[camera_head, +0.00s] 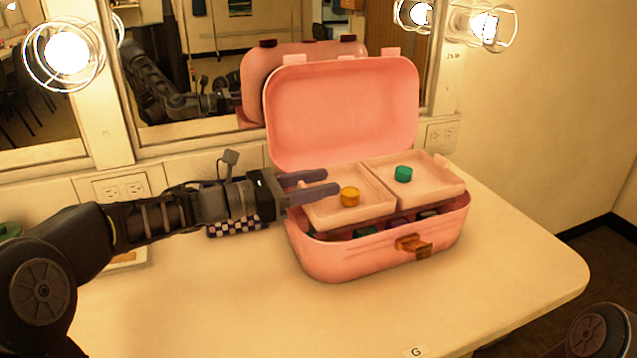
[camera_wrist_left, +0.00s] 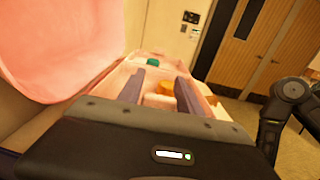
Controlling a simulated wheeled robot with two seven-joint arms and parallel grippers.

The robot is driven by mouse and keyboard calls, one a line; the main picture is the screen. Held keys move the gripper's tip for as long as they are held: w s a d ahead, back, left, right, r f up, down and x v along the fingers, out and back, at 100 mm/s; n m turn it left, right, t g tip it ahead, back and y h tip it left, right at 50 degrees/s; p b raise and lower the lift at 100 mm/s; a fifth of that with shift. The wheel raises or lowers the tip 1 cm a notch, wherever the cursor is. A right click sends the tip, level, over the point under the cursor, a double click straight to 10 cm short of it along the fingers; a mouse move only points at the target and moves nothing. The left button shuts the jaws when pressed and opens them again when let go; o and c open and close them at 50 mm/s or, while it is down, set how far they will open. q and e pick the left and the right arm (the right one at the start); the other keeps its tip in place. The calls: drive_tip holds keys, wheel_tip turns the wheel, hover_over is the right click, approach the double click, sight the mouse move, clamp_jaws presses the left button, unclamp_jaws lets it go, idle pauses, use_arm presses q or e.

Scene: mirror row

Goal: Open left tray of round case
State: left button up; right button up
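The pink round-cornered case (camera_head: 340,260) stands on the counter with its lid (camera_head: 342,112) raised. Two shallow trays sit in its upper part. The left tray (camera_head: 325,217) holds a yellow round jar (camera_head: 349,196); the right tray (camera_head: 432,182) holds a green one (camera_head: 403,174). Darker jars show in the space below the trays. My left gripper (camera_head: 332,182) is open, its two fingers apart over the left tray's left side, near the yellow jar. In the left wrist view the fingers (camera_wrist_left: 157,88) point toward the yellow jar (camera_wrist_left: 166,89), with nothing visibly held. Contact with the tray cannot be told.
A checkered item (camera_head: 236,227) lies on the counter under my left forearm. A mirror with lit bulbs (camera_head: 66,52) stands behind the case. The counter (camera_head: 430,310) is clear in front and to the right, ending at a rounded edge.

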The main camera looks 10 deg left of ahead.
use_arm(q)
clamp_jaws()
idle(1.0)
